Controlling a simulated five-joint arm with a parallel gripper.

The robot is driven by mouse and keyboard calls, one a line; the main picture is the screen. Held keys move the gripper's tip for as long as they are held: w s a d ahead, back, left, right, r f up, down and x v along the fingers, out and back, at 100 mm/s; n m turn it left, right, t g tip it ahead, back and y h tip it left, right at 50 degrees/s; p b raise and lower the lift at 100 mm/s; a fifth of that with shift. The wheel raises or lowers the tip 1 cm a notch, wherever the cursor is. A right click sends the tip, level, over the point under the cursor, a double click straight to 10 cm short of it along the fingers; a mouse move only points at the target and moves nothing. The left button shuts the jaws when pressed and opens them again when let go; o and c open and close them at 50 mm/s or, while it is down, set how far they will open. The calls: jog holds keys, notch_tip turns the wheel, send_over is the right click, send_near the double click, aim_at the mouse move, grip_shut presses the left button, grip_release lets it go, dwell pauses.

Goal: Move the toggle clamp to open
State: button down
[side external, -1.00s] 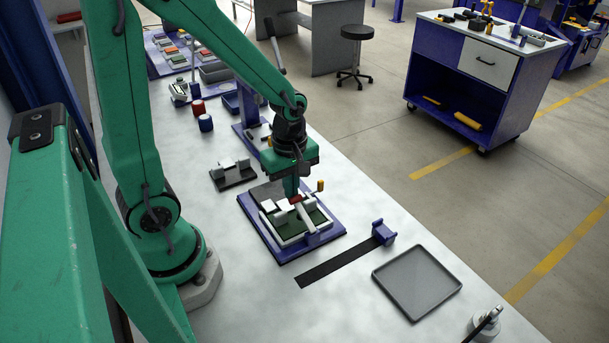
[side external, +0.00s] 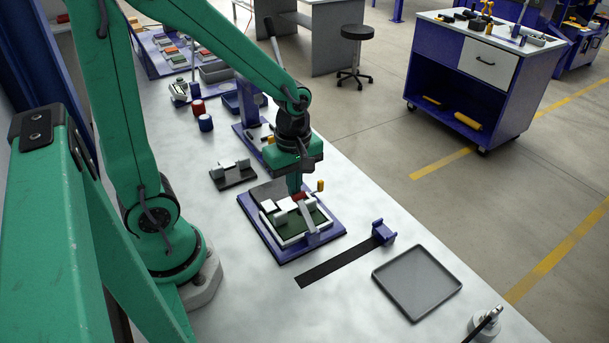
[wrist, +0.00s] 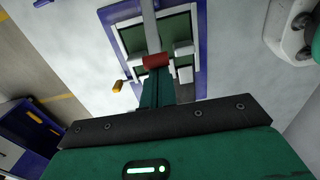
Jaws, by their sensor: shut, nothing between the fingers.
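The toggle clamp is a grey lever (side external: 309,218) with a red grip (side external: 300,196), mounted on a blue-edged fixture (side external: 325,237) around a white frame and green board. In the wrist view the lever (wrist: 150,25) runs down to the red grip (wrist: 156,61). My gripper (side external: 295,188) is shut, pointing down right behind the red grip. In the wrist view my gripper's fingertips (wrist: 154,74) lie against or very close to the grip; contact is not certain. The fingers hide part of the fixture.
A yellow knob (side external: 320,185) stands at the fixture's far edge. A dark strip with a blue end bracket (side external: 384,233) and a grey tray (side external: 417,282) lie to the right. A small grey block fixture (side external: 232,174) stands to the left. The bench in front is clear.

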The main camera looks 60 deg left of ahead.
jog(key=shift+d+r, duration=0.35)
jog(key=shift+d, duration=0.05)
jog(key=shift+d+r, duration=0.55)
jog(key=shift+d, duration=0.35)
dwell(0.4)
